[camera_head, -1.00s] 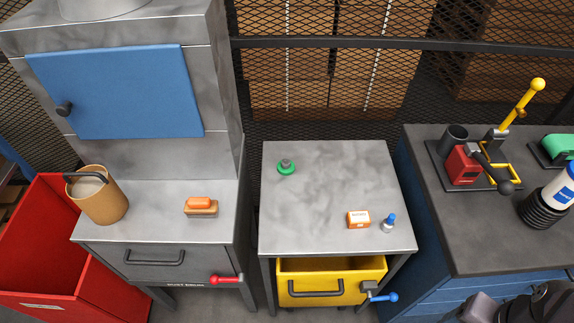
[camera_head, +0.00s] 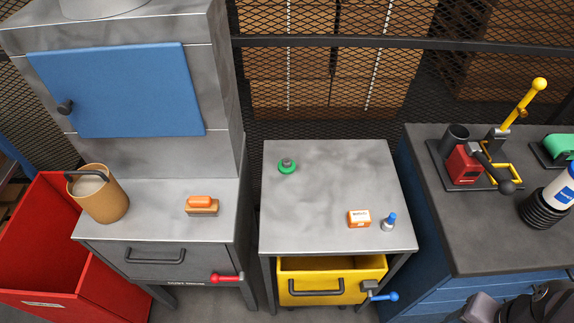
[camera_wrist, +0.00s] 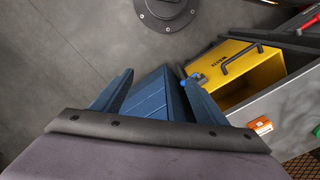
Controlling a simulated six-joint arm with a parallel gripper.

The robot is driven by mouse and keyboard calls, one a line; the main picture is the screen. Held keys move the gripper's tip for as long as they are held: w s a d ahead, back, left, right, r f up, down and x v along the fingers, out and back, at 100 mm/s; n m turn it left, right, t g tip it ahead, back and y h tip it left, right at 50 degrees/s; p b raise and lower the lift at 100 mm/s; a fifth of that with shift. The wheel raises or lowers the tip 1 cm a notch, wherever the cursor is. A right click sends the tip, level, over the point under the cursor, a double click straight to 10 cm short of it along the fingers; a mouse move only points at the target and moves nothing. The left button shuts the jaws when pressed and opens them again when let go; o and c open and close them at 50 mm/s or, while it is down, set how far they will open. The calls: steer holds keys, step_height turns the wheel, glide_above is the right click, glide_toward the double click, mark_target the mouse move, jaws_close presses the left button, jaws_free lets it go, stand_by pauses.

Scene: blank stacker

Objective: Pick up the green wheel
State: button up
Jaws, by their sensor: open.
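The green wheel (camera_head: 287,168) lies on the grey top of the middle table (camera_head: 330,205), near its back left corner. It has a grey knob or hub in its middle. In the head view the fingertips are not visible.
An orange box (camera_head: 359,219) and a blue-topped bottle (camera_head: 389,222) stand at the table's front right. A yellow drawer (camera_head: 330,272) is below. A red-orange brush (camera_head: 202,205) and a tan bucket (camera_head: 105,200) are on the left bench. A yellow lever (camera_head: 525,105) rises at right.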

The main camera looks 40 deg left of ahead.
step_height(320, 180, up, 5)
steer(key=w+a+n+t+y+b, duration=0.35)
steer(key=w+a, duration=0.85)
steer(key=a, duration=0.4)
steer(key=w+a+r+n+t+y+b, duration=0.1)
steer(key=w+a+n+t+y, duration=0.1)
steer(key=a, duration=1)
steer(key=w+a+n+t+y+b, duration=0.2)
steer(key=w+a, duration=0.1)
steer(key=a, duration=0.9)
steer(key=s+a+f+t+y+b, duration=0.1)
steer(key=s+a+b, duration=0.1)
steer(key=s+a, duration=0.45)
steer(key=s+a+t+b, duration=0.1)
steer(key=s+a+t, duration=0.15)
steer(key=a, duration=0.75)
glide_toward(287, 166)
steer(key=shift+w+a+n+g, duration=0.2)
steer(key=shift+w+a, duration=0.15)
steer(key=shift+w, duration=0.15)
steer(key=shift+w+a+n+g, duration=0.1)
steer(key=shift+w+a+g, duration=0.15)
steer(key=shift+w, duration=0.25)
steer(key=shift+f, duration=0.2)
steer(key=shift+p+x, duration=0.3)
steer(key=shift+x, duration=0.8)
